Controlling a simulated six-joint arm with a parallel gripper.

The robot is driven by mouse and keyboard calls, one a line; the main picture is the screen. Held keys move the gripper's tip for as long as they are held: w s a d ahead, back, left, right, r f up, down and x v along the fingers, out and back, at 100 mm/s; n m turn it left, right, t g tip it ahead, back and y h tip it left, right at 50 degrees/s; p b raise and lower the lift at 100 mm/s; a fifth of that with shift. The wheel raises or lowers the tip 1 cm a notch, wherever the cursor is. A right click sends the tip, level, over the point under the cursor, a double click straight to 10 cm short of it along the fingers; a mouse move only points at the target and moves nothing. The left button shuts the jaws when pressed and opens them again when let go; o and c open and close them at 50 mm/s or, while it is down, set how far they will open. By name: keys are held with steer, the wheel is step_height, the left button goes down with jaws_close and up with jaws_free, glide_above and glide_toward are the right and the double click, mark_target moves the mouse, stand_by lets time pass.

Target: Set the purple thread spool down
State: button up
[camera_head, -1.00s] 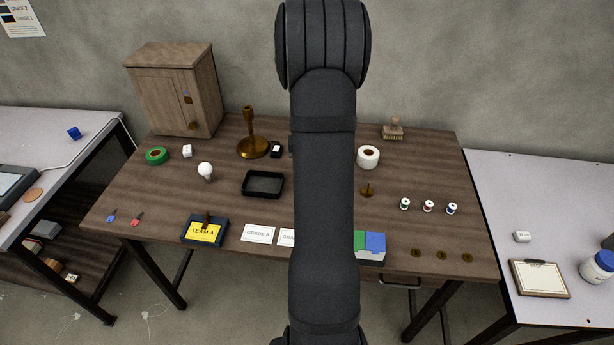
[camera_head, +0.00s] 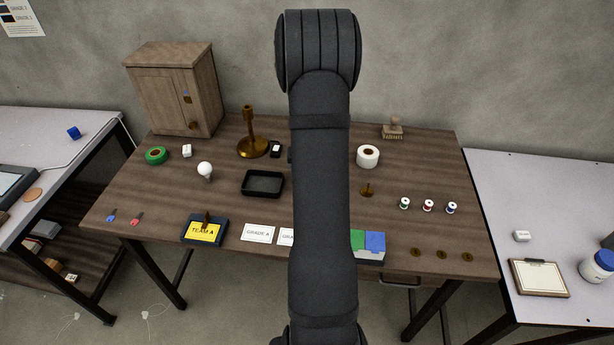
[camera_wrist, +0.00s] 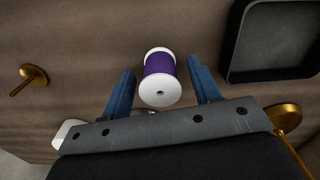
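The purple thread spool (camera_wrist: 160,70) has white end discs. In the wrist view it appears to stand upright on the brown wooden table (camera_wrist: 110,30), one disc facing the camera. My gripper (camera_wrist: 163,78) has its two blue fingers on either side of the spool. A gap shows between the spool and each finger, clearer on the right, so the gripper looks open around it. In the head view my arm hides both spool and gripper.
A black tray (camera_head: 262,184) lies left of my arm, and a brass peg (camera_head: 367,190) stands to its right. A white roll (camera_head: 368,156), a brass candlestick (camera_head: 252,140) and several small spools (camera_head: 428,205) stand on the table. Bare wood shows around the purple spool.

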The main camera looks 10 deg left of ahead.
steer(key=shift+o, duration=0.2)
step_height(320, 180, up, 12)
steer(key=shift+r, duration=0.2)
stand_by(0.6)
steer(key=s+a+f+t+y, duration=0.2)
steer(key=a+f+t, duration=0.1)
steer(key=a, duration=0.3)
steer(key=s+a+f+t+y, duration=0.1)
steer(key=s+a+f+t, duration=0.15)
steer(key=a, duration=0.35)
steer(key=s+d+r+m+t+h, duration=0.1)
steer(key=s+d+m+t+h, duration=0.35)
steer(key=s+d+t, duration=0.4)
steer(key=w+d+f, duration=0.1)
steer(key=w, duration=0.2)
steer(key=w+d+f+g, duration=0.1)
steer(key=w+f, duration=0.1)
steer(key=w, duration=0.1)
steer(key=w+d+f+g+h, duration=0.1)
steer(key=w+f, duration=0.1)
steer(key=w, duration=0.1)
steer(key=shift+w+d+n, duration=0.1)
steer(key=shift+w+n, duration=0.15)
steer(key=shift+a+x, duration=0.15)
steer(key=shift+x, duration=1.35)
steer(key=shift+a+x, duration=0.15)
steer(key=shift+x, duration=1.3)
